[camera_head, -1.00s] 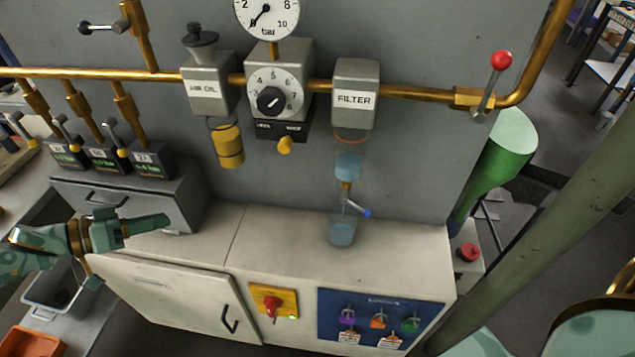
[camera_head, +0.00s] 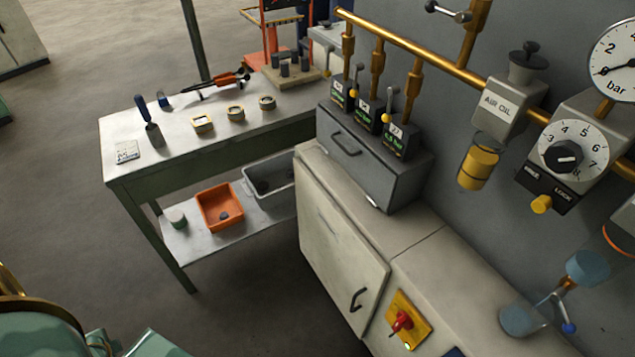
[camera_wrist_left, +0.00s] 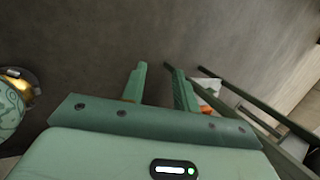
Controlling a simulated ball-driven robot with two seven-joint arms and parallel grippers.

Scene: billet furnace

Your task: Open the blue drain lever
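A clear cup (camera_head: 522,320) stands on the cabinet top just left of the lever. The filter housing itself is mostly cut off at the right edge. My left gripper (camera_wrist_left: 155,76) shows in the left wrist view with its two green fingers apart and nothing between them. It is away from the lever. My right gripper is out of view.
A brass pipe (camera_head: 455,68) runs along the grey wall with an air oil unit (camera_head: 505,105) and a regulator dial (camera_head: 563,155). A grey drawer box (camera_head: 365,165) stands on the cabinet. A workbench (camera_head: 215,165) holds small parts, with an orange bin (camera_head: 220,205) below.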

